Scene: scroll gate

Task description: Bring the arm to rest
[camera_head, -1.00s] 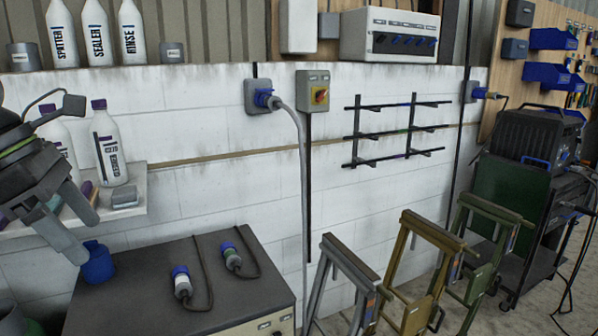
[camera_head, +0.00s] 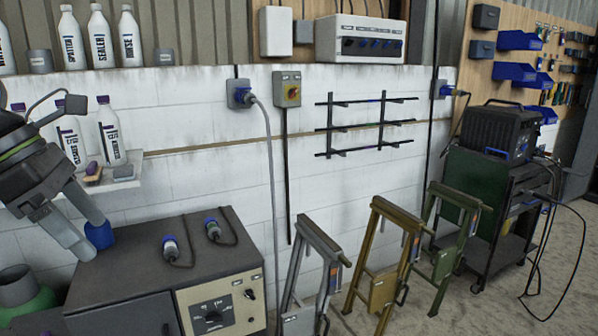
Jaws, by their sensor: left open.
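My left gripper (camera_head: 92,238) comes in from the left edge, pointing down and right, with its two grey fingers apart. I see nothing held between them. In the picture its fingertips lie by the back left corner of the dark-topped cabinet (camera_head: 118,256). A small blue object (camera_head: 99,235) shows right at the fingertips, partly covered by them. I cannot tell whether they touch it. My right gripper is not in view.
Two plugs with short cables, one white and blue (camera_head: 171,247), one green and blue (camera_head: 213,230), lie on the cabinet. A wall shelf (camera_head: 128,183) with bottles is behind my arm. Folding stands (camera_head: 385,285) and a welder cart (camera_head: 500,240) are at right. Floor shows between them.

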